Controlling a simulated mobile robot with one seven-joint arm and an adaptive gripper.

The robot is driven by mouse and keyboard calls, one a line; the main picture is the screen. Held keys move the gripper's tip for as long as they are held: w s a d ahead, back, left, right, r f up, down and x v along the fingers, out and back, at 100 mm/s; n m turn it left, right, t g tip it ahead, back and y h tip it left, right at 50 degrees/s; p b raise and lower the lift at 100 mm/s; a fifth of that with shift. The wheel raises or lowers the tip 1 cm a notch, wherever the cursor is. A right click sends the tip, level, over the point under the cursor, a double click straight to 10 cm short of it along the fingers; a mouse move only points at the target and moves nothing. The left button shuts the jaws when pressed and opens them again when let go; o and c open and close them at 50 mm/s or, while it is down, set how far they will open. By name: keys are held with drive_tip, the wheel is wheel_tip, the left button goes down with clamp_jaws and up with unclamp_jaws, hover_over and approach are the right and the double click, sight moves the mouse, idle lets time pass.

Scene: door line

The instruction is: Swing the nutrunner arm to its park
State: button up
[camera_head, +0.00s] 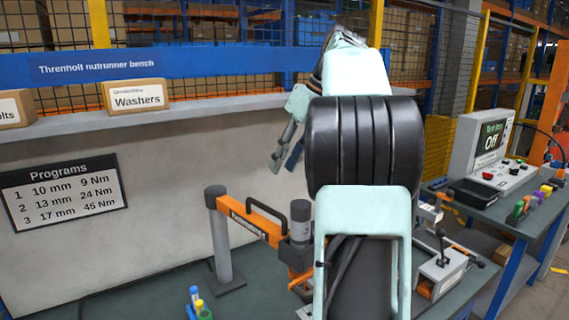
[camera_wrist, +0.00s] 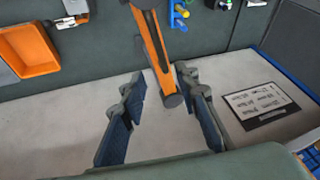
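The orange nutrunner arm (camera_head: 256,226) extends over the bench from a grey post (camera_head: 221,240), with a black handle (camera_head: 268,212) on top. A dark cylinder (camera_head: 300,222) stands at its right part; my own arm hides what lies beyond. My gripper (camera_head: 283,162) hangs in the air above the nutrunner arm, fingers apart and pointing down. In the wrist view my gripper (camera_wrist: 163,84) is open and empty, and the orange arm (camera_wrist: 153,42) shows between and beyond its fingers. I see no contact. No park mark can be made out.
The green bench top (camera_head: 160,295) holds small coloured pegs (camera_head: 198,303) in front of the post. A programs sign (camera_head: 64,193) hangs on the back wall, under a shelf with a Washers box (camera_head: 135,96). A control panel (camera_head: 484,143) reading Off stands right. An orange bin (camera_wrist: 29,48) shows in the wrist view.

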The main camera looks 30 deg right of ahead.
drive_tip(key=shift+f, duration=0.1)
drive_tip(key=t+h+b, duration=0.1)
drive_tip(key=h+b, duration=0.3)
drive_tip(key=b, duration=0.3)
approach(273, 212)
drive_tip(key=shift+n, duration=0.4)
drive_tip(key=x, duration=0.8)
drive_tip(key=shift+w+d, duration=0.1)
drive_tip(key=shift+w, duration=0.35)
clamp_jaws()
